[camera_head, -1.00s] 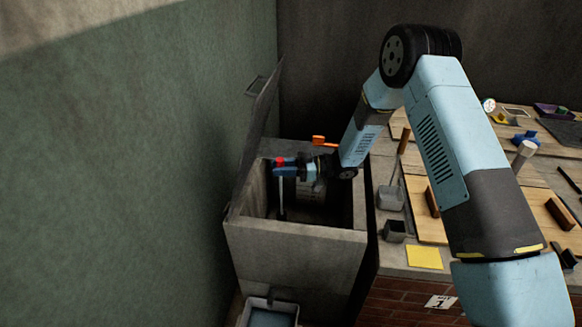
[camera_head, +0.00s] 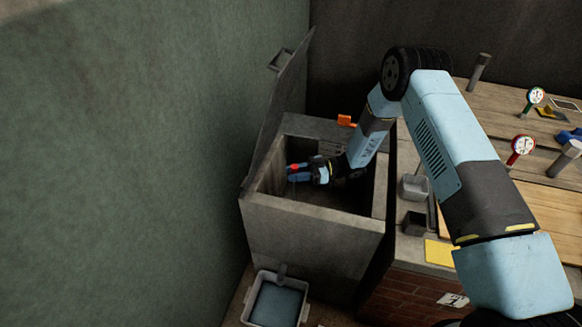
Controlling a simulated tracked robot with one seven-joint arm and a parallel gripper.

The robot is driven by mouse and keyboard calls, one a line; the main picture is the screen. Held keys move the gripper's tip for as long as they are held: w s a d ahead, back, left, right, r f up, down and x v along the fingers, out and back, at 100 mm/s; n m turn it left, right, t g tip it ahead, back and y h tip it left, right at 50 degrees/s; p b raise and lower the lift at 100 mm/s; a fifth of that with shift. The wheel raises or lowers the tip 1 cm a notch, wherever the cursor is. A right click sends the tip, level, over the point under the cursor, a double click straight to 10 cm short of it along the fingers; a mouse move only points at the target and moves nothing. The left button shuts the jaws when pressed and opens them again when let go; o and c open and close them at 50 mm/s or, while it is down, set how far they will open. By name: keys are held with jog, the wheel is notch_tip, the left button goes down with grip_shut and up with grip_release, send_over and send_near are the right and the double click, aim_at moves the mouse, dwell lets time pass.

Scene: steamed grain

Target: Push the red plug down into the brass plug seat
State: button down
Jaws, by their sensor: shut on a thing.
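The red plug (camera_head: 295,168) shows as a small red spot between the blue fingers of my gripper (camera_head: 297,173). My gripper is shut on it and reaches from the right into the open top of the grey concrete box (camera_head: 310,222), close to its left wall. Only a little of the plug shows, and a thin pale line hangs faintly below the fingers. I cannot make out the brass plug seat; the box floor is dark and partly hidden by the front wall.
The box's lid (camera_head: 281,115) stands raised on the left, beside the green wall. An orange part (camera_head: 346,121) sits at the back rim. A tub of bluish water (camera_head: 275,305) stands below in front. The workbench (camera_head: 505,105) at right holds red and green gauges and small containers.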

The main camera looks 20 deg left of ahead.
jog(key=shift+f, duration=2.7)
jog(key=shift+w+d, duration=0.2)
jog(key=shift+f, duration=2.4)
jog(key=c, duration=0.7)
grip_release()
jog(key=shift+c, duration=0.2)
